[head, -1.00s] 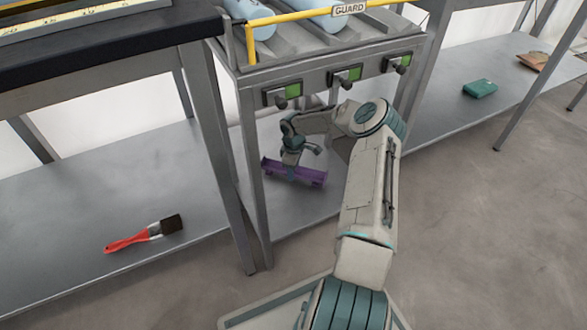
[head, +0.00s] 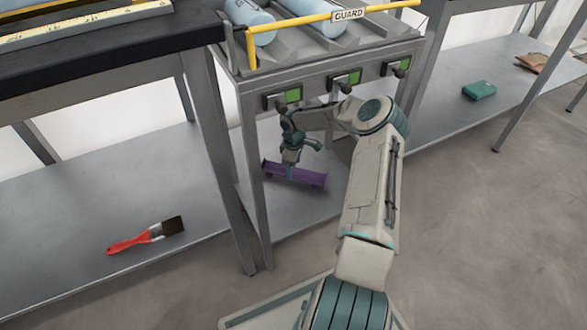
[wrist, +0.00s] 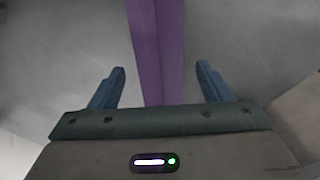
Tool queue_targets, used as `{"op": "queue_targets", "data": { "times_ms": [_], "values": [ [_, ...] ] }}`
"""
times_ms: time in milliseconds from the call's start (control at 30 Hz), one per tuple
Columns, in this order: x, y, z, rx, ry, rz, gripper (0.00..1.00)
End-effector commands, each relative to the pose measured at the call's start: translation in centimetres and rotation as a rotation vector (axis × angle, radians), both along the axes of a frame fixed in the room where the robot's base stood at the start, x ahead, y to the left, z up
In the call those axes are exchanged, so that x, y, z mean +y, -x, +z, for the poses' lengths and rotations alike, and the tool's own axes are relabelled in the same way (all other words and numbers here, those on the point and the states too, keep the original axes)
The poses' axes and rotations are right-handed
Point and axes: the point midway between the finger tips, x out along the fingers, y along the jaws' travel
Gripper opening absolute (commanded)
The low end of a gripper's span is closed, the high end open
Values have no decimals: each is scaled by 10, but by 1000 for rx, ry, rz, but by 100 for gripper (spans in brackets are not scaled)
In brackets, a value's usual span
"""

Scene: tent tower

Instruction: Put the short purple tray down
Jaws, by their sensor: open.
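The short purple tray (head: 294,175) rests on the grey lower shelf of the roller stand, or very close above it. It also shows in the wrist view as a long purple strip (wrist: 155,50) running up from between the fingers. My gripper (head: 291,166) is at the tray's middle, reaching in under the stand's top. In the wrist view its two blue fingers (wrist: 160,88) are spread, one on each side of the tray, with a gap on both sides. The fingertips are small in the head view.
The stand's lower shelf (head: 285,222) has bare room in front of the tray. Stand legs (head: 254,190) and a row of switch boxes (head: 344,79) surround my arm. A red-handled brush (head: 145,236) lies on the left shelf. A green box (head: 479,90) sits on the right shelf.

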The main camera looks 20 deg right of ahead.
Motion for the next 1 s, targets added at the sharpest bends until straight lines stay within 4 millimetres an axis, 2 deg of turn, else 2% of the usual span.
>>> {"op": "queue_targets", "data": {
  "times_ms": [33, 100, 267, 800, 1000],
  "values": [
    [0, 0, 14, -1, 0, 0, 72],
    [-1, 0, 27, -2, 1, -1, 72],
    [0, 0, 47, 0, 0, 0, 72],
    [0, 0, 49, 1, -4, -4, 72],
    [-3, 11, 54, 3, -103, -107, 72]
  ]
}}
